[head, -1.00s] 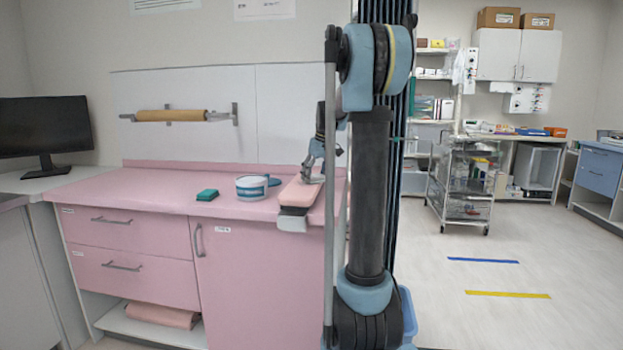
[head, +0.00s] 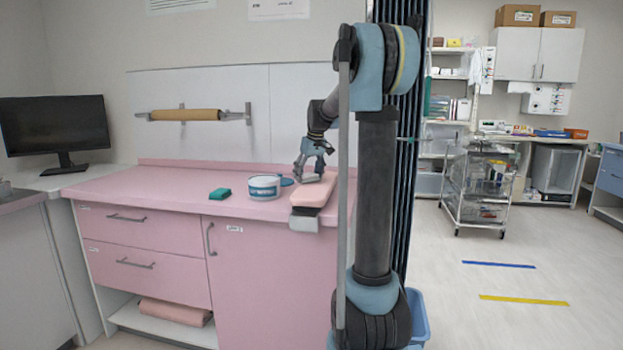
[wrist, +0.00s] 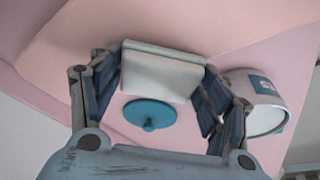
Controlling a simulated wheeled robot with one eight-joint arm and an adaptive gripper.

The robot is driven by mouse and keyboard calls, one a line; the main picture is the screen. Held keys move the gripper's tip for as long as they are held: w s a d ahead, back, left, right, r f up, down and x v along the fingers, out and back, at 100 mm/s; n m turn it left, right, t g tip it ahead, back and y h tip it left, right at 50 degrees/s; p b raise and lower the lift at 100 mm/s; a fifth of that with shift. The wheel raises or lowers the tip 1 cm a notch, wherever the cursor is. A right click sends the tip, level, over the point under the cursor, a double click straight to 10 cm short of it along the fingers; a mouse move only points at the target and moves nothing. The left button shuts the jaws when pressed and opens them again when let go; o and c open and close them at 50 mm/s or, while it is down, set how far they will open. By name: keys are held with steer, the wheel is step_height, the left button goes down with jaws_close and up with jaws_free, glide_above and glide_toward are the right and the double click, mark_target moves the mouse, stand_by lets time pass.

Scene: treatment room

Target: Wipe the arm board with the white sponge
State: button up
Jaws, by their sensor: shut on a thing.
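My gripper (head: 313,163) is shut on a white sponge (wrist: 160,74); its fingers press on both sides of it in the wrist view. The sponge also shows as a pale block (head: 305,177) under the fingers in the head view. The arm board (head: 312,195) is a pink padded slab at the right end of the counter, with a grey front end; it also fills the upper left of the wrist view (wrist: 95,30). The sponge is over the left side of the board's far part. I cannot tell whether it touches the pad.
A paper roll holder (head: 185,115) is on the wall. The counter's left part is clear.

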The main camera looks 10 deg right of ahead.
steer(key=shift+d+r, duration=0.2)
steer(key=shift+r, duration=3.55)
